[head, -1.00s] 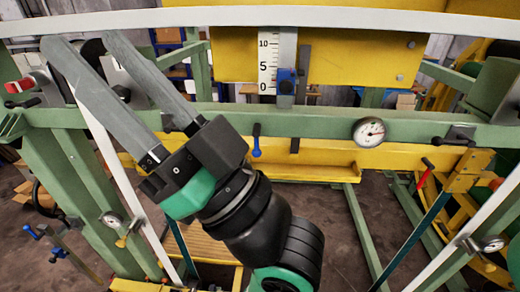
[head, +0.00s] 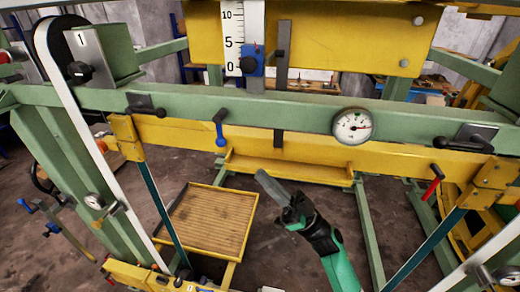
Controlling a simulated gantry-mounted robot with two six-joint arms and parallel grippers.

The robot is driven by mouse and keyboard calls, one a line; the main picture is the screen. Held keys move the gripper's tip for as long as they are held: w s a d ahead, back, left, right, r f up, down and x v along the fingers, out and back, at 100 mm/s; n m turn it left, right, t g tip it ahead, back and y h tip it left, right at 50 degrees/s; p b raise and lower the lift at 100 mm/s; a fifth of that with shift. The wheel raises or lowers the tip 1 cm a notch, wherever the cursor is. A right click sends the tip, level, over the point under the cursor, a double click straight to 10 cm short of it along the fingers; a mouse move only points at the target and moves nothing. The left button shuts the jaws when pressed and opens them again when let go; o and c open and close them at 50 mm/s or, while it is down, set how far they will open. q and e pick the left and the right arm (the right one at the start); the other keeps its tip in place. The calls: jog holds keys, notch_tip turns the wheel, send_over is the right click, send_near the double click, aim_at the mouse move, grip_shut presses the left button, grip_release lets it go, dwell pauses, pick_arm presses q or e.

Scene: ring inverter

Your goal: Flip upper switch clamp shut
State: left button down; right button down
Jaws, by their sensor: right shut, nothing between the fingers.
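My right gripper (head: 268,186) shows low in the middle of the head view, with its fingers together and nothing between them. It is apart from the green crossbeam, below it in the picture. A black clamp-like lever (head: 145,107) sits on the left part of the beam, and a similar one (head: 463,145) sits on the right part. A lever with a blue handle (head: 220,130) hangs down from the beam. A blue slider with a black knob (head: 252,62) sits on the scale. I cannot tell which part is the upper switch clamp. My left gripper is not in view.
The green crossbeam (head: 290,112) spans the frame and carries a round gauge (head: 352,126). A yellow bar (head: 310,143) runs below it. A yellow-framed wooden platform (head: 205,220) is low at left. A red-handled lever (head: 433,183) is at right. White slanted bars flank both sides.

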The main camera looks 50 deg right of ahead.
jog(key=d+f+m+h, duration=0.1)
jog(key=s+d+f+m+h, duration=0.1)
jog(key=d+h, duration=0.1)
jog(key=shift+s+d+f+t, duration=0.1)
jog(key=shift+d+f+t, duration=0.1)
jog(key=shift+t, duration=0.2)
jog(key=shift+r, duration=0.1)
jog(key=w+f+p+x, duration=0.2)
jog(key=x, duration=1.1)
jog(key=shift+a, duration=0.25)
jog(key=shift+s+f, duration=0.1)
jog(key=shift+s, duration=0.05)
